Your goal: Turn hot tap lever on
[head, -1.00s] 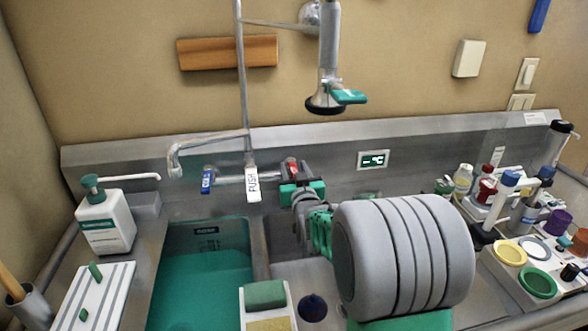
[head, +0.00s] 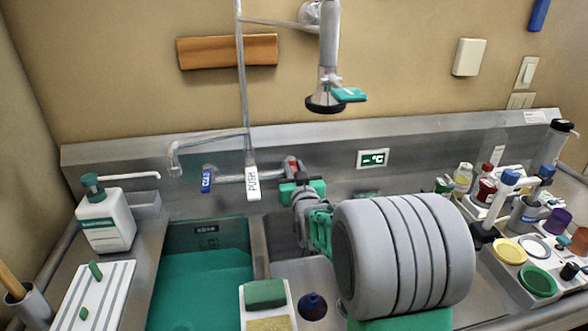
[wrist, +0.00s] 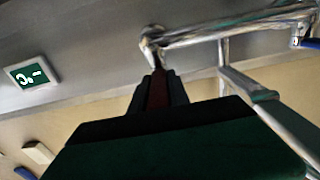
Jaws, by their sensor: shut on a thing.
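The hot tap lever (head: 291,165) is the small red-marked lever at the right end of the tap's horizontal pipe. My gripper (head: 291,180) is at that end of the pipe and shut on the lever. In the wrist view, the red lever (wrist: 158,90) lies between my two dark fingers. Most of the lever is hidden by the gripper. The cold lever (head: 207,180) is blue and hangs at the left end of the pipe. The spout (head: 176,160) curves out over the sink. No water stream is visible from it.
The teal-filled sink basin (head: 200,290) is below the tap. A white PUSH tag (head: 253,182) hangs close left of my gripper. A spray head (head: 326,100) hangs above. A display (head: 373,159) reads "-°C". Bottles and cups crowd the right counter.

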